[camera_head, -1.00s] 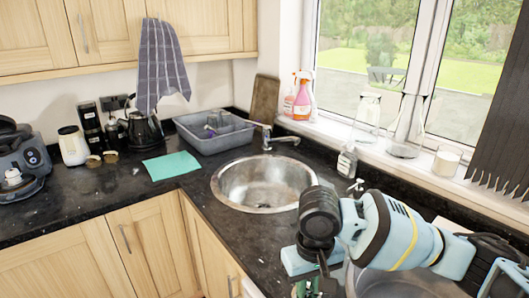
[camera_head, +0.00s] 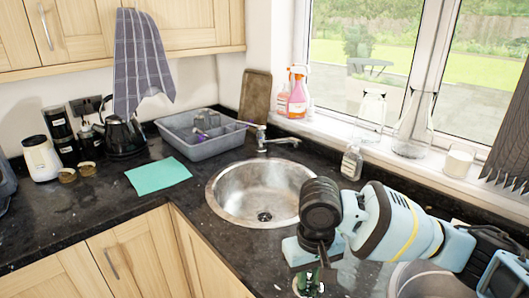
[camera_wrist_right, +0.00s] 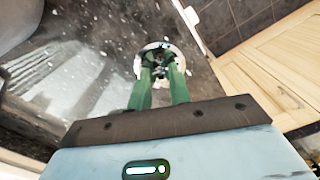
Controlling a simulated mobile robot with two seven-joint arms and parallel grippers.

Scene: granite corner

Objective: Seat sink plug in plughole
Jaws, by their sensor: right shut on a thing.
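The round metal sink (camera_head: 222,207) is set into the dark worktop. Its dark plughole (camera_head: 264,216) shows open at the bottom of the bowl. My right gripper (camera_head: 309,289) is at the lower edge of the head view, over the worktop in front of and to the right of the sink, outside the bowl. In the right wrist view its green fingers (camera_wrist_right: 161,76) are shut on a small round pale-rimmed thing, which looks like the sink plug (camera_wrist_right: 155,50). The fingers partly hide it. My left gripper is not in view.
A mixer tap (camera_head: 262,140) stands behind the sink. A grey dish tray (camera_head: 190,151), a teal cloth (camera_head: 158,174) and a kettle (camera_head: 124,135) are to the left. A small bottle (camera_head: 351,162) stands behind my right arm. A second round basin (camera_head: 410,280) is at the lower right.

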